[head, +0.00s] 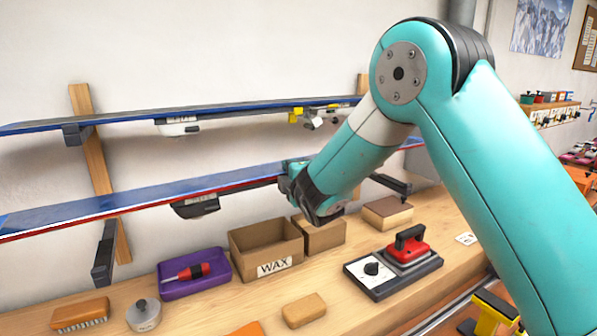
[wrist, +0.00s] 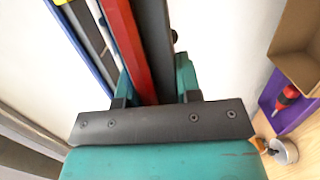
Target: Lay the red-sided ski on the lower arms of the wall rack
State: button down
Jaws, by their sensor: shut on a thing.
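The red-sided ski (head: 140,199) has a blue top and hangs level along the wall, with a dark binding part (head: 196,206) under it. My gripper (head: 290,182) is shut on it near its middle; in the wrist view the red side (wrist: 126,45) runs between the fingers of my gripper (wrist: 152,88). The lower right arm (head: 391,184) is also below the ski's line, partly hidden by my arm. My arm hides part of the ski's right half.
A blue-sided ski (head: 230,110) lies on the upper rack arms (head: 76,135), close above. The bench below holds a WAX box (head: 265,250), a purple tray (head: 193,284), a red iron (head: 408,248), a brush (head: 80,314) and a cork-coloured block (head: 303,310).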

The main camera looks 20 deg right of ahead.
jog(key=shift+w+a+r+p, duration=0.1)
jog(key=shift+w+p, duration=0.1)
jog(key=shift+w, duration=0.45)
jog(key=shift+w+a+p, duration=0.15)
jog(key=shift+w+p, duration=0.1)
jog(key=shift+w, duration=0.35)
jog(key=shift+w+a+r+p, duration=0.1)
jog(key=shift+w+p, duration=0.1)
jog(key=shift+w, duration=0.45)
notch_tip(320, 180, down, 12)
jog(key=b, duration=1)
jog(key=shift+r, duration=0.15)
jog(key=shift+f+b, duration=0.25)
jog(key=shift+b, duration=0.05)
